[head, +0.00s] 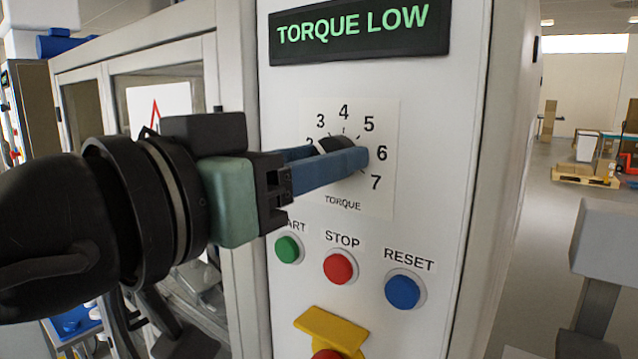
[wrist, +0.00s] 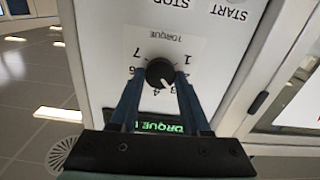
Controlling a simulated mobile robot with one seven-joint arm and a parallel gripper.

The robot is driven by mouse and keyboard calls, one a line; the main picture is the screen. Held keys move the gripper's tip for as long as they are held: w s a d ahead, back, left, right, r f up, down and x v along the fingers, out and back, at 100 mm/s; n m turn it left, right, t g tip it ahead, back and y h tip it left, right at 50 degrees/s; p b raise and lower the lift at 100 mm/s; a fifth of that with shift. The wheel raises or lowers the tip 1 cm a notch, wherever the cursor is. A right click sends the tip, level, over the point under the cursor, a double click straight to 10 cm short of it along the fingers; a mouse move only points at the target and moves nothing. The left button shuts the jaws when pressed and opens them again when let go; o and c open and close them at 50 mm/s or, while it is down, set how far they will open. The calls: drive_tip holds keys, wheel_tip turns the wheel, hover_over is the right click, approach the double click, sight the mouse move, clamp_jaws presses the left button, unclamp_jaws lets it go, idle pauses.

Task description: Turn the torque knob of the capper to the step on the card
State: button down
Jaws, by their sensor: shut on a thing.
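The black torque knob (head: 338,144) sits on a white dial plate (head: 377,115) on the capper's front panel. My gripper (head: 335,157) is shut on the knob with its blue fingers, one on each side. In the wrist view, the knob (wrist: 159,72) is between the fingertips, and its white pointer mark seems to lie near 3 to 4, though the exact step is hard to read. The display (head: 355,30) above reads TORQUE LOW in green. The fingers hide some of the low numbers in the head view. I cannot make out the card with the step.
Below the dial are a green start button (head: 288,249), a red stop button (head: 340,267) and a blue reset button (head: 403,289). A yellow bracket with a red button (head: 330,331) sits lower. A glazed machine frame stands at left; open floor lies at right.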

drive_tip(key=m+b, duration=0.5)
drive_tip(key=m, duration=0.7)
drive_tip(key=m+b, duration=0.5)
drive_tip(key=m, duration=0.7)
drive_tip(key=shift+s+d+f+m+b, duration=0.1)
drive_tip(key=shift+f+m+b, duration=0.1)
drive_tip(key=shift+m+b, duration=0.15)
drive_tip(key=shift+c, duration=1.9)
unclamp_jaws()
